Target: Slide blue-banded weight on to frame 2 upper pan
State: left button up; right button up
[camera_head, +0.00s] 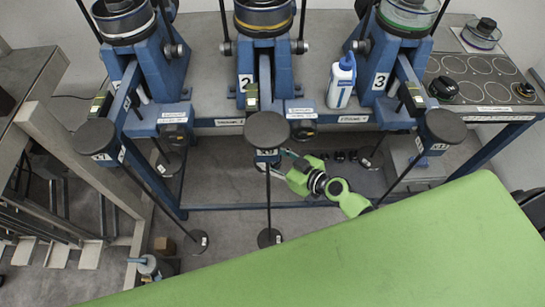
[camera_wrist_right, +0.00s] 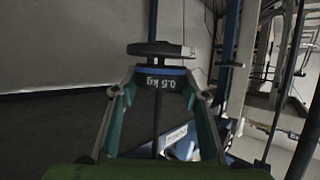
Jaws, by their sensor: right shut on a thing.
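Frame 2 (camera_head: 262,75) is the middle blue lever frame in the head view. At its front is a dark round pan (camera_head: 267,128), with a thin rod running down to a lower disc (camera_head: 269,238) near the floor. My right gripper (camera_head: 281,160) is just below and right of the upper pan. In the wrist view it is shut on the blue-banded weight (camera_wrist_right: 161,79), marked 0.5 kg. A dark disc (camera_wrist_right: 160,49) shows close above the weight and a rod below it. I cannot tell whether weight and disc touch. My left gripper is not in view.
Similar lever frames stand left and right, with frame 3 (camera_head: 381,82) at right. Their dark discs (camera_head: 95,136) and rods flank the middle. A white bottle (camera_head: 342,82) stands on the bench beside frame 3. A blue crossbar (camera_head: 235,206) runs low behind the rods.

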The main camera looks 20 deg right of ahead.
jog(key=shift+w+a+r, duration=0.1)
jog(key=shift+w+a, duration=0.3)
jog(key=shift+w, duration=0.4)
jog(key=shift+f+b, duration=0.5)
jog(key=shift+b, duration=0.1)
dwell(0.8)
jog(key=o, duration=1.3)
jog(key=shift+o, duration=0.2)
jog(key=shift+s+f, duration=0.1)
jog(key=shift+s, duration=0.05)
jog(key=v, duration=0.7)
